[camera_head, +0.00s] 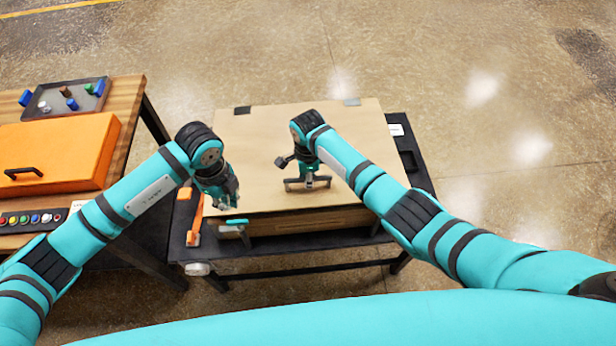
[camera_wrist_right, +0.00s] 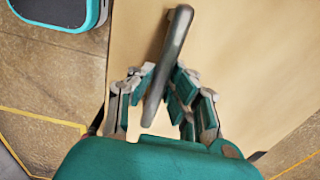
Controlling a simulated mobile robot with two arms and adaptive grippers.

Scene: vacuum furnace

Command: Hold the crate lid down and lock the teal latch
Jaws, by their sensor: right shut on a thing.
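The wooden crate (camera_head: 300,221) stands on a dark table with its flat lid (camera_head: 255,130) on top. A grey bar handle (camera_head: 292,184) on the lid also shows in the right wrist view (camera_wrist_right: 176,42). My right gripper (camera_head: 309,180) has its fingers (camera_wrist_right: 160,92) on both sides of this handle and is shut on it. The teal latch (camera_head: 236,222) is on the crate's front face, at the left. My left gripper (camera_head: 229,203) points down just above the latch, near the lid's front left corner; its finger opening cannot be made out, nor whether it touches.
An orange clamp-like part (camera_head: 195,225) stands on the dark table (camera_head: 330,240) left of the crate. A wooden bench (camera_head: 128,95) at the left holds an orange case (camera_head: 60,150), a tray (camera_head: 66,108) of small items and a button strip (camera_head: 35,218). Floor beyond the crate is clear.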

